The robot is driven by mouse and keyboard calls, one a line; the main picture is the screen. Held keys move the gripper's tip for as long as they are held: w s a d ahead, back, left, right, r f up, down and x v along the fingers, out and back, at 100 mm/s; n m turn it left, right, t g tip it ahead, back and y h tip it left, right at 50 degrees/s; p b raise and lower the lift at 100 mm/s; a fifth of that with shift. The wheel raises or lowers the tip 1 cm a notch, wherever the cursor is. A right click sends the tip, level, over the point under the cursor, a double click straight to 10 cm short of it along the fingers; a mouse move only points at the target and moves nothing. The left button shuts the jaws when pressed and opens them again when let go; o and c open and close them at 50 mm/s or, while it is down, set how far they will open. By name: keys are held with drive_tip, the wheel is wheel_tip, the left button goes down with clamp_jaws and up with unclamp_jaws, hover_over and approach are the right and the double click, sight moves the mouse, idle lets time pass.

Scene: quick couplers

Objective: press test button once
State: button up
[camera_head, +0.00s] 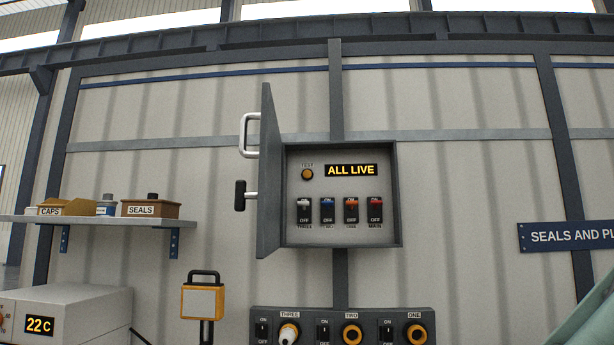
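The test button (307,174) is a round orange button under a small TEST label. It sits at the upper left inside an open grey wall cabinet (398,200). Right of it, a display (351,170) reads ALL LIVE in yellow. The cabinet door (270,180) is swung open to the left. My gripper is not in view.
Below the cabinet, a panel (342,312) holds couplers labelled THREE, TWO and ONE, with ON/OFF switches. A shelf (95,220) with boxes is at left. A yellow-framed post (202,300) and a white unit (75,310) reading 22C stand lower left. A green shape shows lower right.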

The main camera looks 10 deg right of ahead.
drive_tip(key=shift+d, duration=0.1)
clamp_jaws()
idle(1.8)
